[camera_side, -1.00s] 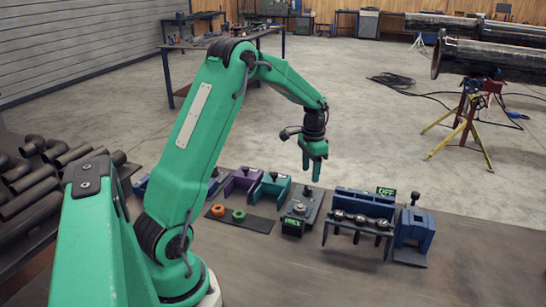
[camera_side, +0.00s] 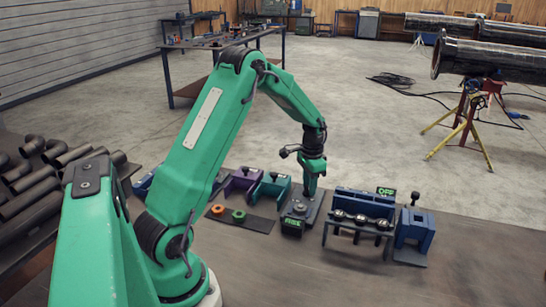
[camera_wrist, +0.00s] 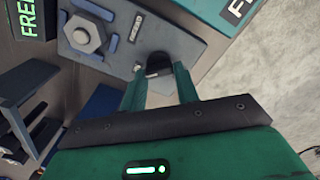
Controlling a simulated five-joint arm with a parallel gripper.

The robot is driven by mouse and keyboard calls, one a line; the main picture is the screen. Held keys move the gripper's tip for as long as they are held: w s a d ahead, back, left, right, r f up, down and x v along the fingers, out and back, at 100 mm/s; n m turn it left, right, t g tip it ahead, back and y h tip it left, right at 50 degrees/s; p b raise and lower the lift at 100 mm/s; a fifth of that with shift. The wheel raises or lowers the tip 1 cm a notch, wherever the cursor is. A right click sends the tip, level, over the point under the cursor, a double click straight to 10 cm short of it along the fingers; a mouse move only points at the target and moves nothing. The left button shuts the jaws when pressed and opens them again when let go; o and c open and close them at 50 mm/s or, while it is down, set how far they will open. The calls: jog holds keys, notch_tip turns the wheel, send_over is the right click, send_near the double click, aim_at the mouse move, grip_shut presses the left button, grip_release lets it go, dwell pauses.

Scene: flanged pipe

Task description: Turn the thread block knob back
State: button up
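The thread block is a grey plate (camera_side: 300,207) with a hex nut (camera_wrist: 84,35) on a round boss, seen in the side and wrist views. Its small black knob (camera_wrist: 158,64) is at the plate's edge in the wrist view. My gripper (camera_side: 309,194) points down over the back part of the block, and its fingers hide the knob in the side view. In the wrist view my gripper (camera_wrist: 159,72) has its two fingertips on either side of the knob. I cannot tell whether they press on it. A sign (camera_side: 292,223) at the block's front reads FREE in green.
A purple fixture (camera_side: 240,181) and a teal fixture (camera_side: 271,187) stand left of the block. A dark mat with orange and green rings (camera_side: 239,215) lies in front of them. A blue rack (camera_side: 363,207) and blue stand (camera_side: 414,233) are to the right, near an OFF sign (camera_side: 386,191).

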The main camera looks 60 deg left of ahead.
jog(key=c, duration=0.3)
jog(key=shift+n, duration=0.5)
jog(key=n, duration=0.4)
jog(key=shift+a, duration=0.1)
jog(key=n, duration=0.4)
jog(key=shift+a+r+n, duration=0.1)
jog(key=shift+n, duration=0.2)
jog(key=o, duration=1)
jog(key=shift+c, duration=0.2)
